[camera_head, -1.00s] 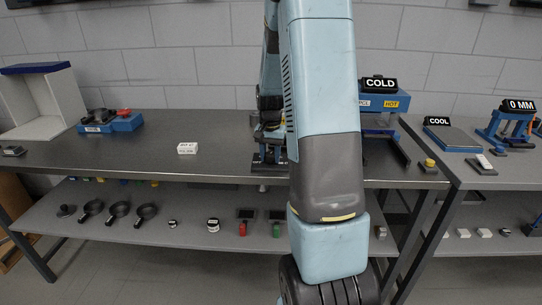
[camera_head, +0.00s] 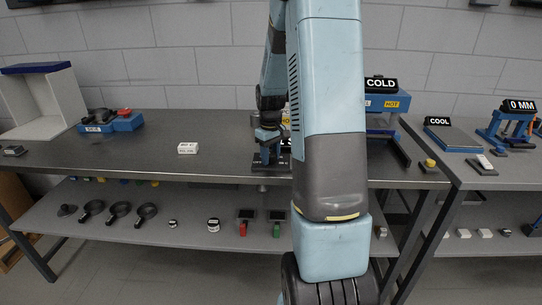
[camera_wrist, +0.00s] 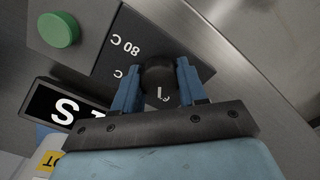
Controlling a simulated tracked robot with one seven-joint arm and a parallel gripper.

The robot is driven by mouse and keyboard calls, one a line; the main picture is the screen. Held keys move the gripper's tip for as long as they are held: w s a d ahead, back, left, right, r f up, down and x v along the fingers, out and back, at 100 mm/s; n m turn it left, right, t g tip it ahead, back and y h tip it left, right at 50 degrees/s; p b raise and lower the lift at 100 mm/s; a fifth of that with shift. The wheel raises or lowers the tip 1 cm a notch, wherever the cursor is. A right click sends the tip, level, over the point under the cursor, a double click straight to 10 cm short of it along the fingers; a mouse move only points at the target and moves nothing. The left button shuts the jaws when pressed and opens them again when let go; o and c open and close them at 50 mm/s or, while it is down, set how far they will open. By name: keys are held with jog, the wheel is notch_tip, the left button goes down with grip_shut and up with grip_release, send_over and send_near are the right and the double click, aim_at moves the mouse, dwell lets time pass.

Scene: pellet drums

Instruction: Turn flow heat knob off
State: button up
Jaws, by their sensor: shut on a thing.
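A dark round knob (camera_wrist: 159,78) sits on a dark dial plate (camera_wrist: 125,50) marked "80 C" in the wrist view. The plate's markings appear upside down there, and others are partly covered. My gripper (camera_wrist: 157,80) has its two blue fingers on either side of the knob, shut on it. In the head view my gripper (camera_head: 268,155) is low over the table, left of my arm's big link. The knob itself cannot be made out there, and my arm hides much of the station.
A green button (camera_wrist: 59,29) is on a grey panel beside the dial plate. A black display (camera_wrist: 68,110) with white letters is near the gripper's left. A "COLD" sign (camera_head: 381,84) stands behind my arm.

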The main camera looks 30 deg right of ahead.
aim_at(271, 154)
jog(key=n, duration=0.5)
jog(key=shift+s+n, duration=0.1)
jog(key=shift+n, duration=0.2)
jog(key=n, duration=0.5)
jog(key=shift+n, duration=0.4)
jog(key=o, duration=1.1)
jog(key=shift+c, duration=0.2)
jog(key=shift+r, duration=0.15)
notch_tip(271, 154, up, 13)
jog(key=shift+r, duration=0.2)
